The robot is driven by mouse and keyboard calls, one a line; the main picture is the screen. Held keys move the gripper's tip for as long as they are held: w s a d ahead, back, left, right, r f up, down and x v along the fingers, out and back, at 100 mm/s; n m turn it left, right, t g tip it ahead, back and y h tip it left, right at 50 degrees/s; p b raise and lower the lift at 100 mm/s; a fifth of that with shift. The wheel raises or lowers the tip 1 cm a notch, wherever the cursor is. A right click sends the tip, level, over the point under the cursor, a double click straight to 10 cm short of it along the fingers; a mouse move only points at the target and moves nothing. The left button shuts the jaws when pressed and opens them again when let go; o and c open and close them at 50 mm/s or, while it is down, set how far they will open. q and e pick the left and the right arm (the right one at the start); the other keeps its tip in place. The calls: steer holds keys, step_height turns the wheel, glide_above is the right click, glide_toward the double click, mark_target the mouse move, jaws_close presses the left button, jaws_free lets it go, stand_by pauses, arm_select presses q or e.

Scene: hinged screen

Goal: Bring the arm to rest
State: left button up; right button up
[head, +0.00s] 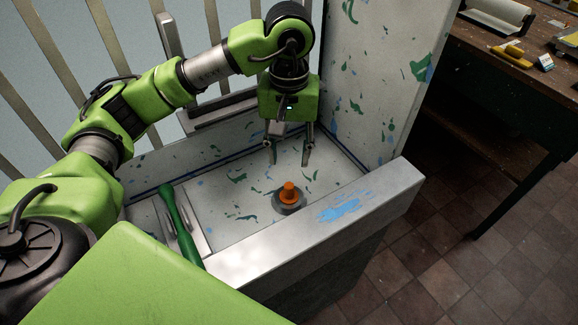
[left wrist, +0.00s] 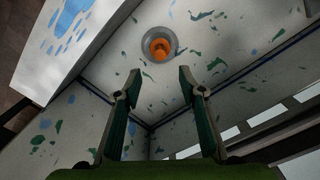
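My left arm comes in from the left in the head view, bends at the elbow and hangs its left gripper (head: 290,152) pointing down over a paint-spotted tray. The left gripper is open with nothing between its fingers; both fingers also show apart in the left wrist view (left wrist: 155,82). An orange knob on a grey round base (head: 289,196) stands on the tray floor, below and apart from the fingertips. It also shows in the left wrist view (left wrist: 160,45), beyond the fingertips. My right gripper is in neither view.
A green-handled tool (head: 180,222) lies at the tray's left end. The tray's thick front wall (head: 330,215) and a tall spotted panel (head: 385,80) bound the space. Slatted bars (head: 215,40) stand behind. A wooden workbench (head: 510,65) is at the right; tiled floor lies between.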

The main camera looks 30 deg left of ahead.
arm_select(q)
steer(key=shift+r, duration=0.6)
